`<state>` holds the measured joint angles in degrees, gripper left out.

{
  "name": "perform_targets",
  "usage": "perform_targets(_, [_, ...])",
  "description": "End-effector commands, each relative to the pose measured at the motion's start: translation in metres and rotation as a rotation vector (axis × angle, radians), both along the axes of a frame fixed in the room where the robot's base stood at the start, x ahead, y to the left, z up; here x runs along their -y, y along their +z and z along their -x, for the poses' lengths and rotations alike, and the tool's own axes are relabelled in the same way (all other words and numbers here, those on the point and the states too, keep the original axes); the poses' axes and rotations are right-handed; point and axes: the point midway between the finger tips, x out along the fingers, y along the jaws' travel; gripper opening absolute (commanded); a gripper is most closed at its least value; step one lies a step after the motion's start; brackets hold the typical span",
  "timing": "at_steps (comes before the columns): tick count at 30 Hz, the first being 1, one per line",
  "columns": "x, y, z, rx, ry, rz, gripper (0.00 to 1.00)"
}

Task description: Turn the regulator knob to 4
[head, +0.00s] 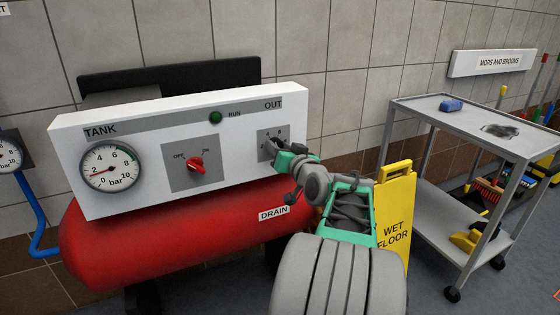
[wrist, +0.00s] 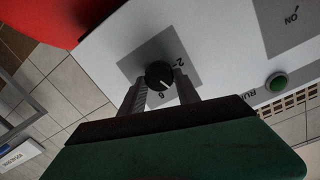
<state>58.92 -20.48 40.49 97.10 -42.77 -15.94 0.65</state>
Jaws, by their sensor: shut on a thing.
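The regulator knob (wrist: 158,74) is a round black knob with a white pointer line, on a grey plate under the OUT label. In the wrist view its pointer aims to the lower right, between the visible marks 2 and 6; the exact number is hidden by a finger. My gripper (wrist: 157,88) is shut on the knob, one finger on each side. In the head view my gripper (head: 280,156) reaches the regulator plate (head: 268,136) from the lower right and hides the knob.
The white panel also carries the TANK gauge (head: 110,168), a red OFF/ON switch (head: 196,165) and a green RUN lamp (head: 215,117). The red tank (head: 150,240) lies below. A yellow wet floor sign (head: 396,220) and a grey cart (head: 440,195) stand to the right.

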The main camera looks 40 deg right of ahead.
Motion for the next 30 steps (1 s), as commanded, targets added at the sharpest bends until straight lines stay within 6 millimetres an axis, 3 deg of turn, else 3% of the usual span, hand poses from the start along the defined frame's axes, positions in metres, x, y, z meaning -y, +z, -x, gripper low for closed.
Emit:
perform_targets(10, [-0.0004,-0.0037,0.0,-0.045,0.0,0.143,0.0])
perform_targets(26, [-0.0002,-0.0015,0.0001,-0.053,-0.002,0.168,0.0])
perform_targets(27, [-0.0002,-0.0015,0.0001,-0.053,-0.002,0.168,0.4])
perform_targets(30, [-0.0003,-0.0013,0.0,-0.053,-0.001,0.168,0.48])
